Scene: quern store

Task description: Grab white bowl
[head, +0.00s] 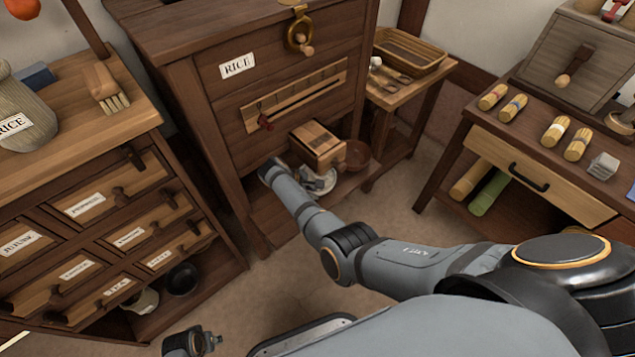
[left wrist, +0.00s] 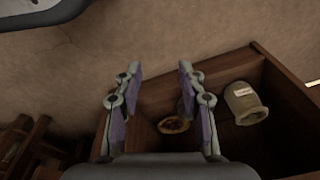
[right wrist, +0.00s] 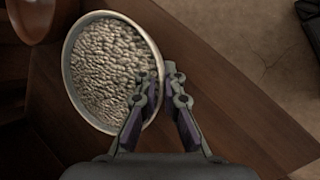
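The white bowl (right wrist: 76,86), full of pale grains, stands on the wooden lower shelf of the rice cabinet. It also shows partly in the head view (head: 326,184), beside my right forearm. My right gripper (right wrist: 161,72) has its fingers close together at the bowl's rim, one over the inside and one outside, and looks shut on the rim. In the head view it is small and partly hidden by my arm. My left gripper (left wrist: 159,70) is open and empty, with its fingers wide apart, above the floor near the left drawer cabinet.
A wooden box (head: 318,145) and a reddish-brown bowl (head: 355,155) stand close to the white bowl. The rice cabinet (head: 190,100) rises behind. A labelled jar (left wrist: 245,103) sits in the left cabinet's low compartment. Floor (head: 400,200) is clear toward the right table.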

